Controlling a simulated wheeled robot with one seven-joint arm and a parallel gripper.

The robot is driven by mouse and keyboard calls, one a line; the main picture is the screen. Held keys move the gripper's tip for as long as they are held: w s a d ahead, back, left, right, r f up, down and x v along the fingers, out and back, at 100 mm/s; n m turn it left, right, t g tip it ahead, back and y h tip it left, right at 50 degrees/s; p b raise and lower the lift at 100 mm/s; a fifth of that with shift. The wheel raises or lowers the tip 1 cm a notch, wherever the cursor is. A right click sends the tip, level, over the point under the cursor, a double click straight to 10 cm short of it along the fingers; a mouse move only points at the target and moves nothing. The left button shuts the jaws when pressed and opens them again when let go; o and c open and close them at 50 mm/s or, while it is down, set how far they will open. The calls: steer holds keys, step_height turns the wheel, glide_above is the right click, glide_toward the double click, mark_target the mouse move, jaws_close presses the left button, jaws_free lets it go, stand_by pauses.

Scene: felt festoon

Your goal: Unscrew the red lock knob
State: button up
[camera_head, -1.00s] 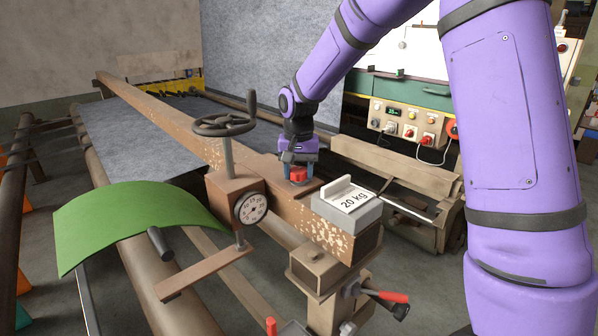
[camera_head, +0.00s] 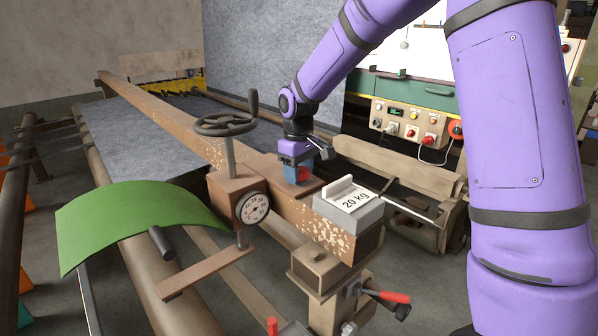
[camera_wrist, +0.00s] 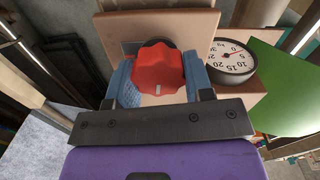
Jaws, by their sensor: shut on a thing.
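The red lock knob (camera_wrist: 158,72) is lobed, with a small white mark on its face. In the wrist view it sits between the two blue fingers of my gripper (camera_wrist: 157,82), which are shut on its sides. In the head view my gripper (camera_head: 296,172) points down over the brown beam (camera_head: 325,226), and a bit of the red knob (camera_head: 304,174) shows between the fingers. A dark round part (camera_wrist: 150,44) shows just behind the knob in the wrist view. The knob's underside is hidden.
A 20 kg weight block (camera_head: 349,203) stands on the beam, close right of my gripper. A handwheel (camera_head: 225,124) and a dial gauge (camera_head: 252,208) are at its left. A curved green sheet (camera_head: 135,220) lies further left. A control box (camera_head: 408,122) stands behind.

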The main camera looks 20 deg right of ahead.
steer(key=shift+n, duration=1.1)
steer(key=o, duration=0.9)
steer(key=shift+r, duration=0.15)
step_height(320, 180, up, 10)
steer(key=shift+f, duration=0.1)
steer(key=shift+r, duration=0.4)
